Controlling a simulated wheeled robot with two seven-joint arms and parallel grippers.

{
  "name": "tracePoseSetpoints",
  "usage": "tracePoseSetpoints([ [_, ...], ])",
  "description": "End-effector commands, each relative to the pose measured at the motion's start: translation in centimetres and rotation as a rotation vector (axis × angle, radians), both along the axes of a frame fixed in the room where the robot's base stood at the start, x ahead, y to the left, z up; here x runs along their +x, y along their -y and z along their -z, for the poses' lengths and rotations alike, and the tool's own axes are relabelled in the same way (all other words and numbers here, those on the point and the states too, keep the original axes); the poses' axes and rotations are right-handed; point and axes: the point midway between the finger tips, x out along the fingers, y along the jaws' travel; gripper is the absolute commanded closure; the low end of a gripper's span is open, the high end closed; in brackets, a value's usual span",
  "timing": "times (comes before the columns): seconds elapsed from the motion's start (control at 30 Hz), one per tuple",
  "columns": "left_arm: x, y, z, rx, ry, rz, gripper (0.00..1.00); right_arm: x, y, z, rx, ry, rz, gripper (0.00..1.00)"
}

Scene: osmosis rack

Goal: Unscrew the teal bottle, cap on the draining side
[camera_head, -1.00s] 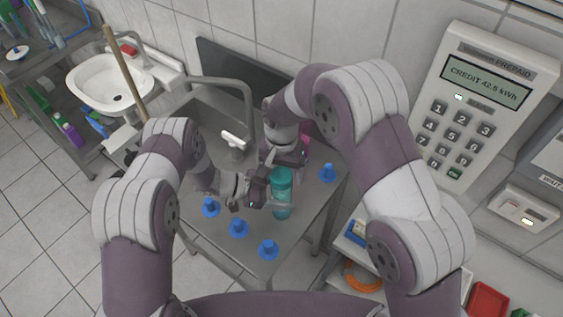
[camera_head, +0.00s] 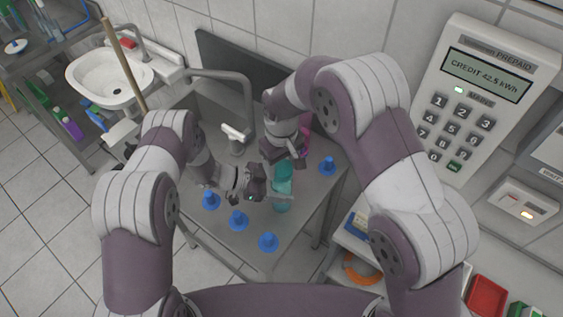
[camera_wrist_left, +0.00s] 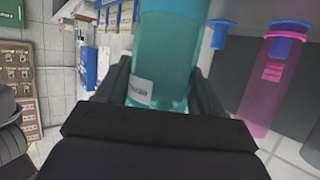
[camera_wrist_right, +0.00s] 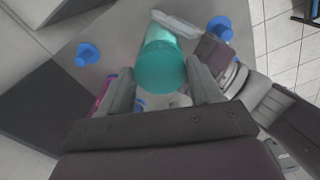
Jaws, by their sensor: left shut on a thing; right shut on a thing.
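The teal bottle (camera_head: 281,196) stands on the steel draining surface beside the sink tap. My left gripper (camera_head: 268,196) is shut around its body; in the left wrist view the translucent bottle (camera_wrist_left: 160,65) with a white label sits between the fingers. My right gripper (camera_head: 282,165) is at the top of the bottle, shut on the teal cap (camera_head: 284,171). In the right wrist view the round cap (camera_wrist_right: 160,66) fills the space between the fingers. Whether the cap still touches the bottle's neck is hard to tell.
Several blue pegs (camera_head: 238,220) stand on the draining surface, one (camera_head: 328,166) at the right. The tap (camera_head: 236,132) rises close to my grippers.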

Motion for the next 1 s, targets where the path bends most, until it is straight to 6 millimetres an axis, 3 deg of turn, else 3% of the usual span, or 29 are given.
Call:
tracePoseSetpoints([
  [0.57,0.0,0.0,0.0,0.000,0.000,0.000,1.00,0.0,0.0,-0.1,0.000,0.000,0.002,0.73],
  [1.0,0.0,0.0,0.0,0.000,0.000,0.000,1.00,0.0,0.0,-1.4,0.001,0.001,0.003,0.73],
])
